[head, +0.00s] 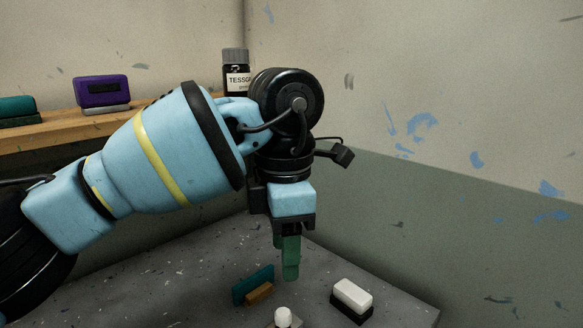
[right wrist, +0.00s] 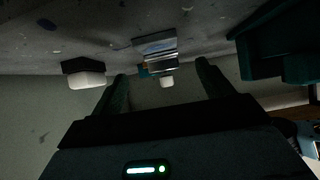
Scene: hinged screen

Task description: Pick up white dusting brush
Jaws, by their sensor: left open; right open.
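The white dusting brush (head: 353,293), a white block on a black pad, lies on the grey table at the lower right of the head view. It seems to show in the right wrist view (right wrist: 86,79), left of the fingers. My left gripper (head: 289,260) is open and points down, left of the white brush and apart from it. Its fingers overlap in this view, so the gap is hidden. My right gripper (right wrist: 163,84) shows in its wrist view with fingers spread and nothing between them. It does not show in the head view.
A teal block with a wooden part (head: 255,288) and a white-capped item (head: 283,316) are near the white brush. A shelf (head: 60,130) holds a purple brush (head: 102,90), a teal block (head: 17,106) and a dark labelled bottle (head: 236,72). Walls close in behind the table.

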